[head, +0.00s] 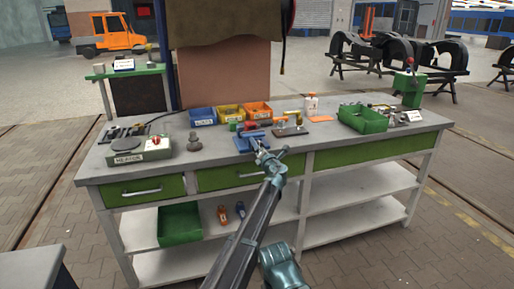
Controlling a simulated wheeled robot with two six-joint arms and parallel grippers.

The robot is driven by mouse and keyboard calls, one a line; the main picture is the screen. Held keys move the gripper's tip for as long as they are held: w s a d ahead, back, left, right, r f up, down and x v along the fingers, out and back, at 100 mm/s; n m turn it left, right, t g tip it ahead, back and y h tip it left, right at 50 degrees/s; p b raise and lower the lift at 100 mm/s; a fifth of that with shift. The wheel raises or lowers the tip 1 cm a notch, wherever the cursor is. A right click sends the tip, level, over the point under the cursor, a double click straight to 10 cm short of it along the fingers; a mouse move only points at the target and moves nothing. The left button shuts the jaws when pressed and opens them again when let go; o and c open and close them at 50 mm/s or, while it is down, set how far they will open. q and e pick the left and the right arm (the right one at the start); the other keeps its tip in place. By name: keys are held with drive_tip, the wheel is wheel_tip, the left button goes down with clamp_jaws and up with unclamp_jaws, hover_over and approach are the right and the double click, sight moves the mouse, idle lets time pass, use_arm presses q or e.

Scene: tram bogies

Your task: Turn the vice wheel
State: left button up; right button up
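A small blue device (245,145), which looks like the vice, sits on the workbench top a little left of the middle. Its wheel cannot be clearly made out; my gripper and arm partly cover it. A dark arm with teal joints comes in from the bottom, slightly left of centre, and I take it as my left one. Its gripper (260,146) is at the blue device's front right side, touching or very near it. Its fingers are too small to tell open from shut. My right gripper cannot be made out.
The grey workbench (345,152) has green drawers. Blue, yellow and orange bins (229,114) stand behind the blue device. A scale (140,151) is at left; a green crate (363,120) and a green machine (408,90) are at right.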

use_arm(q)
drive_tip(key=c, duration=1.1)
drive_tip(key=shift+n, duration=0.3)
drive_tip(key=shift+n, duration=3.2)
drive_tip(key=o, duration=1.1)
drive_tip(key=shift+s, duration=0.2)
